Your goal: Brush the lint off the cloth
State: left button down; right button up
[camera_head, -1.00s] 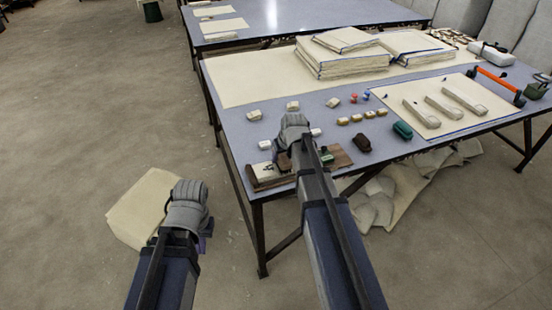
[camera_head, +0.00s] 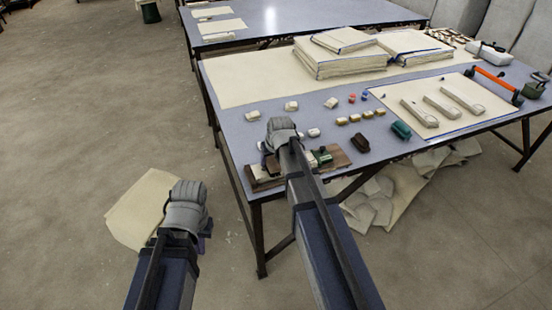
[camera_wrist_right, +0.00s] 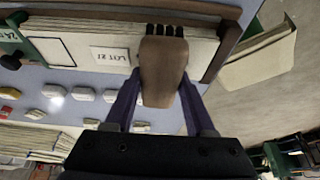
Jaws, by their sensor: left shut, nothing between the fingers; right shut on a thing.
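My right gripper (camera_head: 281,132) is over the near left corner of the table. In the right wrist view its purple fingers are shut on a brown wooden brush (camera_wrist_right: 163,72) with dark bristles at its far end. The brush is in front of a brown wooden rack with white labels; I cannot tell whether it touches the rack. In the head view the brush is hidden behind my gripper. A large cream cloth (camera_head: 245,82) lies along the back of the table, under stacked folded cloths. My left gripper (camera_head: 187,206) is low, left of the table; its fingertips are hidden. I cannot make out lint.
The wooden rack (camera_head: 338,157) stands at the table's near left edge.

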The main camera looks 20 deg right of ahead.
jog(key=shift+s+a, duration=0.1)
jog(key=shift+a, duration=2.15)
jog(key=shift+d+f, duration=0.1)
jog(key=shift+d, duration=2.1)
jog(key=shift+d, duration=0.1)
jog(key=shift+d, duration=1.95)
jog(key=shift+a, duration=2.15)
jog(key=shift+a, duration=0.15)
